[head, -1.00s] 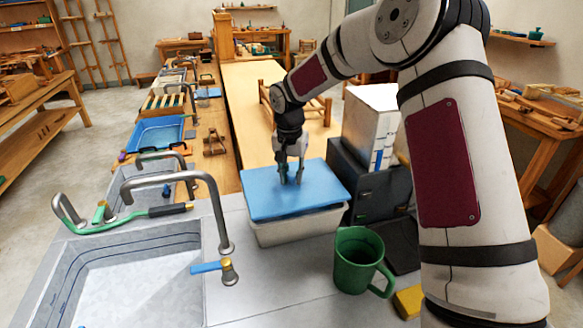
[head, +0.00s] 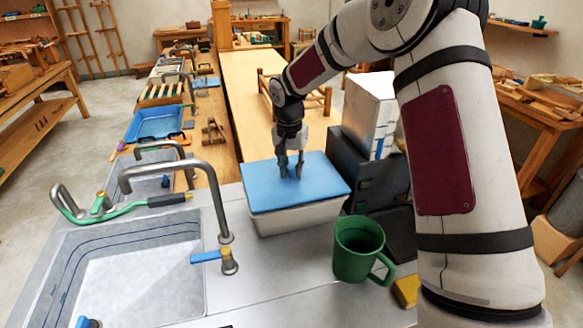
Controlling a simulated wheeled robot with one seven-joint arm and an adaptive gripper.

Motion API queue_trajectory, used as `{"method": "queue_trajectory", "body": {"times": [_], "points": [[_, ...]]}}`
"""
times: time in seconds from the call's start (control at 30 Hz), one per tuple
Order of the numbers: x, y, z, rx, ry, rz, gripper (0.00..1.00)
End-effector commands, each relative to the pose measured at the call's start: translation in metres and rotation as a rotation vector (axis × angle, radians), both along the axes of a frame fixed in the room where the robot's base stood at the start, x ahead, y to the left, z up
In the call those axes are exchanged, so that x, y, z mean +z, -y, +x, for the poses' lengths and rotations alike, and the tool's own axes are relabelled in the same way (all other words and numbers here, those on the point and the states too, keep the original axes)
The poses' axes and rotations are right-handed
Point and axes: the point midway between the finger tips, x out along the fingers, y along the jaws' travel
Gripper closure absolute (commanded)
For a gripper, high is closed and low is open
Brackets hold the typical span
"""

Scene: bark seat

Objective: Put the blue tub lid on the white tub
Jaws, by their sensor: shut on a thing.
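The blue tub lid (head: 265,190) is a flat rectangular sheet lying over the top of the white tub (head: 300,217). The tub stands on the grey counter beside the sink, and only its near walls show under the lid. The lid looks roughly level and lined up with the rim; I cannot tell whether it is seated all round. My gripper (head: 290,176) points down at the middle of the lid, its fingers shut on the lid. What the fingertips grip on the lid is too small to make out.
A green mug (head: 358,249) stands close in front and right of the tub. A dark box (head: 370,180) and a white box (head: 371,115) are behind to the right. A tall tap (head: 213,195) and sink (head: 130,265) are on the left. A yellow block (head: 406,291) lies near my arm.

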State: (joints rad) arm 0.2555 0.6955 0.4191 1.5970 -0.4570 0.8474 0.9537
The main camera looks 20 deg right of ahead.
Motion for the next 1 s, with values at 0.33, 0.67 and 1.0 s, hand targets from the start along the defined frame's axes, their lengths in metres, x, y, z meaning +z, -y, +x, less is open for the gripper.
{"method": "queue_trajectory", "body": {"times": [0.33, 0.67, 1.0], "points": [[0.0001, -0.0003, 0.0001, 0.001, 0.001, -0.001, 1.00], [-0.0049, -0.0007, 0.0002, 0.002, 0.000, 0.000, 1.00], [-0.0044, -0.0004, 0.0001, 0.002, 0.000, 0.000, 0.53]]}}
